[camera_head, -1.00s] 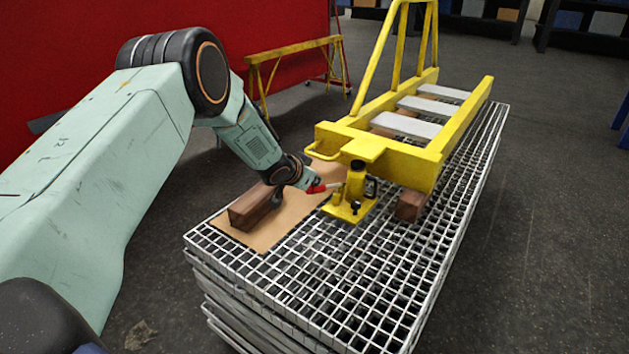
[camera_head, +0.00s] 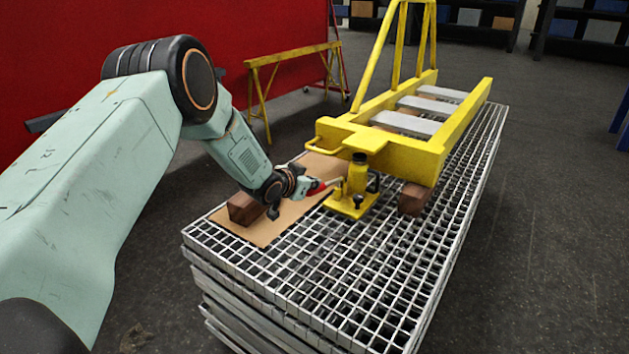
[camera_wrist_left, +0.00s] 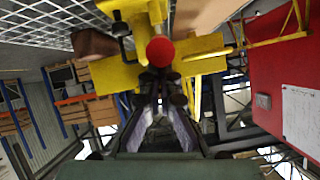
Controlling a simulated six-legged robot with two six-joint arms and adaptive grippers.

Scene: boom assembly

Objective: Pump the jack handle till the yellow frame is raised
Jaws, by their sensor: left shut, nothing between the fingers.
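The yellow jack (camera_head: 353,192) stands on the white grating, under the near end of the yellow frame (camera_head: 405,158). Its handle has a red end (camera_head: 317,187) that points left toward my arm. My left gripper (camera_head: 308,187) is at this red end in the head view, shut with nothing held. In the left wrist view the red handle end (camera_wrist_left: 160,50) shows end-on, just beyond my gripper's fingers (camera_wrist_left: 158,88). I cannot tell whether they touch. The jack's top is close to the frame's end plate; any gap is unclear. My right gripper is out of view.
A brown wooden block (camera_head: 246,208) lies on a cardboard sheet (camera_head: 275,222) left of the jack. Another block (camera_head: 413,198) sits under the frame. The stacked grating (camera_head: 330,290) is clear in front. A yellow trestle (camera_head: 290,58) stands behind, before a red wall.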

